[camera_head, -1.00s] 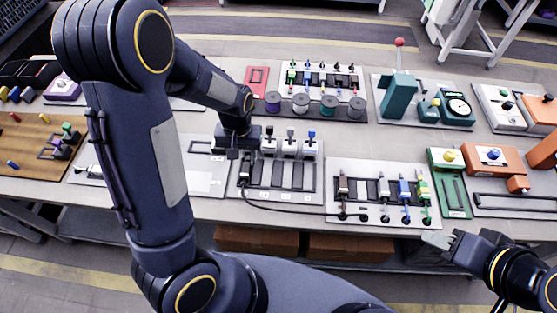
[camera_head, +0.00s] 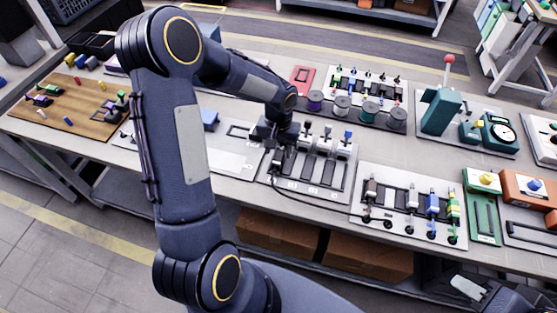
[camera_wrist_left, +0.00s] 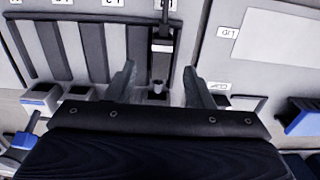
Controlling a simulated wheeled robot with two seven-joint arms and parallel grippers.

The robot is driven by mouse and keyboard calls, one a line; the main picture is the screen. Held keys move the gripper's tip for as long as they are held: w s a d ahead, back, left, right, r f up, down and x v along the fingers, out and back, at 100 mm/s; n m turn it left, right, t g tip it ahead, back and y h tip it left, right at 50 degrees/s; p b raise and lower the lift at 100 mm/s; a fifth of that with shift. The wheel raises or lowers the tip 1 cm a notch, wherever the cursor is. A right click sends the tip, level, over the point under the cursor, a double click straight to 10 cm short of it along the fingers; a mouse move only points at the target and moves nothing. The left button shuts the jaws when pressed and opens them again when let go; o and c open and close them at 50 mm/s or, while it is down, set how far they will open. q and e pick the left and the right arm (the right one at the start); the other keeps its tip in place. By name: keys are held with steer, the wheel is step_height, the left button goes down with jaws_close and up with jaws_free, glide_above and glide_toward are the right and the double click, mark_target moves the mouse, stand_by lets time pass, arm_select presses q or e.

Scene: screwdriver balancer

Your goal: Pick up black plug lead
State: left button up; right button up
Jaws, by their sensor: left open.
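The black plug lead (camera_head: 277,165) stands in the leftmost slot of a grey slotted panel (camera_head: 338,185), with a pale band on its body. Its thin black cable runs right to the panel beside it. In the left wrist view the plug (camera_wrist_left: 162,42) shows just beyond and between my finger tips. My left gripper (camera_head: 276,143) is over the upper end of that slot, partly covering the plug's surroundings; its two fingers (camera_wrist_left: 160,72) are apart with nothing gripped. My right gripper (camera_head: 468,288) is low at the right, beyond the table's front edge; its jaws are unclear.
Three grey connectors (camera_head: 326,140) with dark or blue tops stand along the slotted panel's back. A white panel (camera_head: 395,215) with several coloured plugs lies to the right. Spools (camera_head: 342,107) stand behind. A teal fixture (camera_head: 442,111) stands at back right.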

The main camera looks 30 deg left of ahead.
mark_target(279, 158)
arm_select(q)
step_height(279, 158, down, 4)
steer(key=shift+a+r, duration=0.1)
steer(key=shift+r, duration=0.05)
steer(key=c, duration=1)
steer(key=shift+w+r, duration=0.1)
steer(key=shift+r, duration=0.05)
